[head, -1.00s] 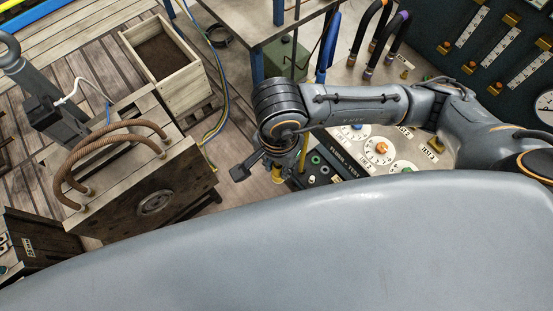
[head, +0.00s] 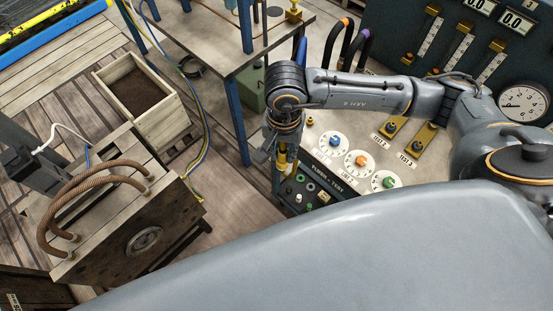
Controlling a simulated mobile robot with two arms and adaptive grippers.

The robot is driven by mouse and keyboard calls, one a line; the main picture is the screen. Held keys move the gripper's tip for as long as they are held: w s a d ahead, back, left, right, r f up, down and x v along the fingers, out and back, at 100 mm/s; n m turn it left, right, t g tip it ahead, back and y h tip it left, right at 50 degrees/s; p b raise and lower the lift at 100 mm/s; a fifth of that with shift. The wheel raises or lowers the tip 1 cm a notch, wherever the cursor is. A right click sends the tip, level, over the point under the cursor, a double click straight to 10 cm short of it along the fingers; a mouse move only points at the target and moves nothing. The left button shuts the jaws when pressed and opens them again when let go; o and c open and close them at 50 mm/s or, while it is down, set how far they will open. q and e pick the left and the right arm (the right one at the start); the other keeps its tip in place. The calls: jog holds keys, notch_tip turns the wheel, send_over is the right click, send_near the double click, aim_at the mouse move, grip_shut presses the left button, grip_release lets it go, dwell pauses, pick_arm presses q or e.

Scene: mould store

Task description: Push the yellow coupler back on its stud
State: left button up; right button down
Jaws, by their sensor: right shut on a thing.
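My right gripper (head: 281,160) hangs pointing down at the near left corner of the test bench (head: 330,108). It is shut on a small yellow piece (head: 283,158) that looks like the yellow coupler; the fingers and wrist hide much of it. Hoses with orange and purple collars stand on the bench behind my right forearm, beside a blue one. I cannot make out the yellow coupler's stud; my forearm covers part of the bench top. My left gripper is out of view.
The bench front has dials (head: 333,142) and small knobs. A gauge panel (head: 470,60) rises behind. A steel table (head: 225,50) with blue legs stands left of the bench. A wooden crate (head: 165,128) and a mould block (head: 125,225) with brown hoses are at left.

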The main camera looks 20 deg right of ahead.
jog(key=w+d+n, duration=0.4)
jog(key=w+d, duration=1.1)
jog(key=d, duration=0.2)
notch_tip(320, 180, down, 6)
jog(key=b, duration=0.6)
jog(key=shift+a+r, duration=0.15)
jog(key=shift+f+b, duration=0.65)
jog(key=shift+b, duration=0.2)
dwell(0.4)
jog(key=shift+f+b, duration=0.15)
jog(key=shift+b, duration=0.5)
jog(key=shift+f+b, duration=1.25)
jog(key=shift+b, duration=0.15)
dwell(1.3)
jog(key=shift+b, duration=0.35)
